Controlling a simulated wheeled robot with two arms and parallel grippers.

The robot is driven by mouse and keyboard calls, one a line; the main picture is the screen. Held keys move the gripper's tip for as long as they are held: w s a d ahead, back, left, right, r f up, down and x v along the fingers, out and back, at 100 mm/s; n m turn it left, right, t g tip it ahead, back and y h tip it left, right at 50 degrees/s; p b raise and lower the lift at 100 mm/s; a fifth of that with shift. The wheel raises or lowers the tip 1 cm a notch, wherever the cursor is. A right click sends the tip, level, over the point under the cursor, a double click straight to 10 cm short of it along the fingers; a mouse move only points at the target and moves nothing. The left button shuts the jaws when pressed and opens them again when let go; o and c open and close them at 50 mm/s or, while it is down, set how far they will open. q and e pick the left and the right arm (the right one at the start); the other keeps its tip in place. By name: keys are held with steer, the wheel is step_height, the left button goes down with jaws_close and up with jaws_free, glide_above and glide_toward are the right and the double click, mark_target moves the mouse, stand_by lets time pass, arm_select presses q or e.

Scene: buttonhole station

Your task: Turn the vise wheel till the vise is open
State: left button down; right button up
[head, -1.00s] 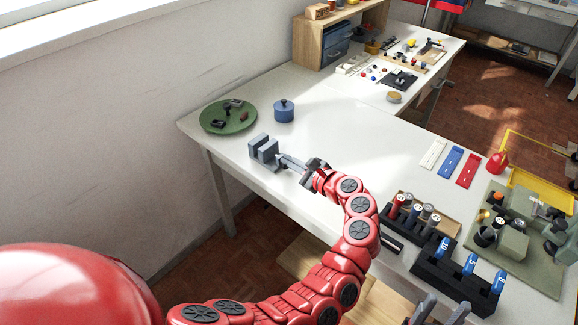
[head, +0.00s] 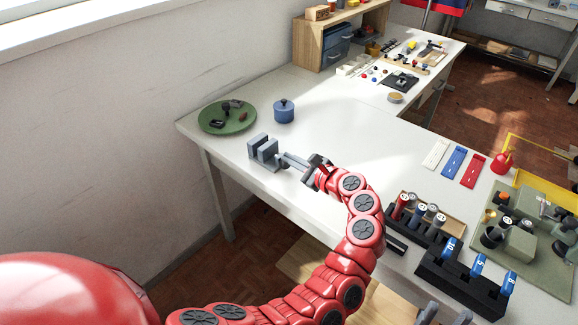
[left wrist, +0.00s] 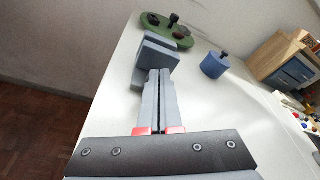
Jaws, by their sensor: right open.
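The grey vise (head: 258,143) stands on the white table near its left edge, with a slot between its two upright jaws. It also shows in the left wrist view (left wrist: 156,52). My left gripper (head: 286,160) reaches to the vise's near right side. In the left wrist view its two long grey fingers (left wrist: 158,82) lie almost parallel with a narrow slit between them, tips at the vise. The vise wheel is hidden at the fingertips; they look closed on it. My right gripper (head: 444,314) is open and empty at the bottom edge, partly cut off.
A green plate (head: 206,124) with dark parts and a blue lidded pot (head: 284,111) stand behind the vise. The table's middle is clear.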

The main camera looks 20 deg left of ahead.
arm_select(q)
steer(key=b, duration=0.2)
steer(key=shift+w+d+b, duration=0.1)
steer(key=shift+w+b, duration=0.1)
steer(key=shift+b, duration=0.15)
stand_by(0.4)
steer(key=shift+b, duration=0.35)
stand_by(0.4)
steer(key=shift+w+r+b, duration=0.1)
steer(key=shift+r+b, duration=0.2)
steer(key=shift+b, duration=0.15)
steer(key=d+b, duration=0.1)
steer(key=s+d+b, duration=0.1)
steer(key=d, duration=0.1)
steer(key=d+b, duration=0.1)
steer(key=shift+s+d+f+b, duration=0.15)
steer(key=shift+s+d+b, duration=0.2)
steer(key=shift+d, duration=0.05)
steer(key=shift+s+d+r, duration=0.2)
steer(key=shift+s+d, duration=0.05)
steer(key=shift+d, duration=0.2)
